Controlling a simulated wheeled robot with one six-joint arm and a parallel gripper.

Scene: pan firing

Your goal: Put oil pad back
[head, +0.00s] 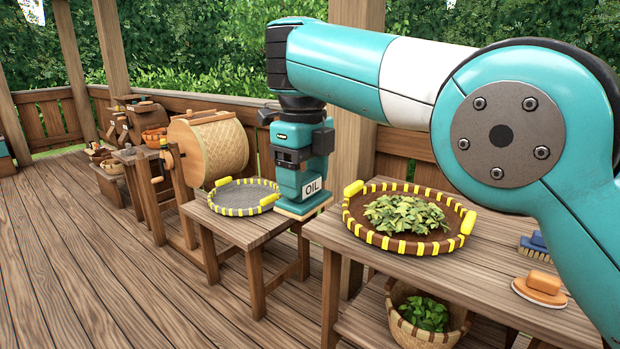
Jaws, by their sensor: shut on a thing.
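The oil pad (303,207) has a flat beige base under a teal block with a white label reading OIL. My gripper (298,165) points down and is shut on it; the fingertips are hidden. In the picture the pad sits between the low table (232,226) with the round tray and the larger wooden table (440,278) at right. I cannot tell whether its base touches a surface or hangs in the air.
A tray of green leaves (467,236) with yellow handles is right of the pad. A grey mesh tray (243,196) is left. A blue brush (533,248) and an orange-topped pad (541,287) lie at right. A leaf basket (425,318) is below.

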